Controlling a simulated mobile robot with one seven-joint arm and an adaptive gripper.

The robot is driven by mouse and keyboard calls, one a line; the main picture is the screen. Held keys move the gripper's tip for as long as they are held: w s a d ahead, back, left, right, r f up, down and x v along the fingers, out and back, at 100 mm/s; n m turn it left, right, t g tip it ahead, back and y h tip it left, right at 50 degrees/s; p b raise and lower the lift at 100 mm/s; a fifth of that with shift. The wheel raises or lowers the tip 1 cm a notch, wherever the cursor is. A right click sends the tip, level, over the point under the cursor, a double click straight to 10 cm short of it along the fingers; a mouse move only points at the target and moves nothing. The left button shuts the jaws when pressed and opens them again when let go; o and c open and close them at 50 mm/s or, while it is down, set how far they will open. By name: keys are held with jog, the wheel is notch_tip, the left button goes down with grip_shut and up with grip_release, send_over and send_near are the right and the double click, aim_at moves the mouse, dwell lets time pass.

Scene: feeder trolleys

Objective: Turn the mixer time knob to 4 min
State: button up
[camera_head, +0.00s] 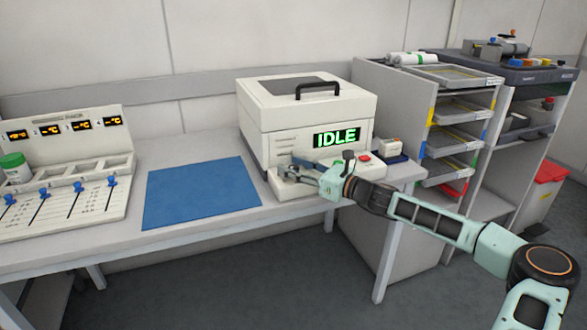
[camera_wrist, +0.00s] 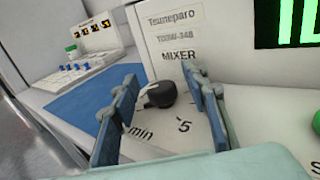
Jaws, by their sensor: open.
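The mixer (camera_head: 300,125) is a white box with a black handle on its lid and a green "IDLE" display (camera_head: 337,137). Its time knob (camera_wrist: 158,95) is black with a light mark and sits on the sloped front panel, by the printed "min" and "5". The knob's exact setting is too small to read. My gripper (camera_head: 287,170) is at the panel's left part. In the wrist view my gripper (camera_wrist: 160,110) is open, with one blue finger on each side of the knob and a gap on the left. In the head view the gripper hides the knob.
A red button (camera_head: 365,157) is on the panel right of my gripper. A blue mat (camera_head: 201,192) lies left of the mixer, and a heater unit (camera_head: 70,205) with blue sliders stands further left. A tray rack (camera_head: 425,130) is to the right.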

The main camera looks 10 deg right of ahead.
grip_shut()
dwell(0.3)
